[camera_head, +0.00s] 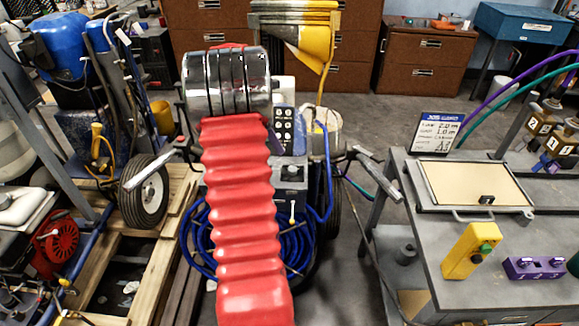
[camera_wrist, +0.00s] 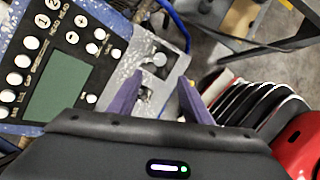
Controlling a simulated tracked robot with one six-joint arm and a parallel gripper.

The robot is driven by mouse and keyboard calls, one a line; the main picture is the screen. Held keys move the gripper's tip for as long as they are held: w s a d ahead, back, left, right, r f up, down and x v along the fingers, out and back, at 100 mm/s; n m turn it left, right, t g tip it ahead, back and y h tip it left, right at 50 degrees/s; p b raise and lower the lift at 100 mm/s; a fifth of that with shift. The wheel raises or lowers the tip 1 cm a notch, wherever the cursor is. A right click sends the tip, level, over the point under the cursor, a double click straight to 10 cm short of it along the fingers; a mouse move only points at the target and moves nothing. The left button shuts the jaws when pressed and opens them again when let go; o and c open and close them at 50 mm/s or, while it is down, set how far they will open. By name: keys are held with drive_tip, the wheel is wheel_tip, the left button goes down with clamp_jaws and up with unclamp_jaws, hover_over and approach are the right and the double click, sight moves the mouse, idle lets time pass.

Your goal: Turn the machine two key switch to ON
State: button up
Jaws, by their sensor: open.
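In the wrist view my gripper (camera_wrist: 160,79) is open, with its two purple fingers apart and nothing seen between them but the grey panel. A small round silver switch (camera_wrist: 160,59) sits on the grey speckled panel just beyond the fingertips; I cannot tell if it is the key switch, or its setting. The control panel (camera_wrist: 58,95) with white buttons and a green-grey screen is to the left of the fingers. In the head view the line striper's control panel (camera_head: 284,128) shows beside my chrome wrist, which hides my gripper. Labels marking machine two cannot be read.
A grey box with a knob (camera_head: 290,172) and a coiled blue hose (camera_head: 200,245) are low on the machine. A grey workbench (camera_head: 450,270) stands right, with a yellow button box (camera_head: 471,250) and a purple box (camera_head: 535,268). Another wheeled machine (camera_head: 148,193) stands left.

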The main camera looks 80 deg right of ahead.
sight(292, 168)
drive_tip(key=x, duration=1.3)
drive_tip(key=shift+f, duration=0.35)
drive_tip(key=shift+c, duration=0.3)
drive_tip(key=c, duration=1)
drive_tip(key=shift+d+m, duration=0.1)
drive_tip(key=shift+m, duration=0.3)
drive_tip(key=m, duration=0.1)
drive_tip(key=m+y, duration=0.1)
drive_tip(key=m, duration=0.1)
drive_tip(key=m+y, duration=0.1)
drive_tip(key=m, duration=0.1)
drive_tip(key=shift+d+g, duration=0.3)
drive_tip(key=shift+g, duration=0.1)
drive_tip(key=m+y, duration=0.1)
drive_tip(key=m, duration=0.2)
drive_tip(key=m+y, duration=0.1)
drive_tip(key=m, duration=0.2)
drive_tip(key=shift+d+t, duration=0.2)
drive_tip(key=shift+t, duration=0.1)
drive_tip(key=shift+y, duration=0.3)
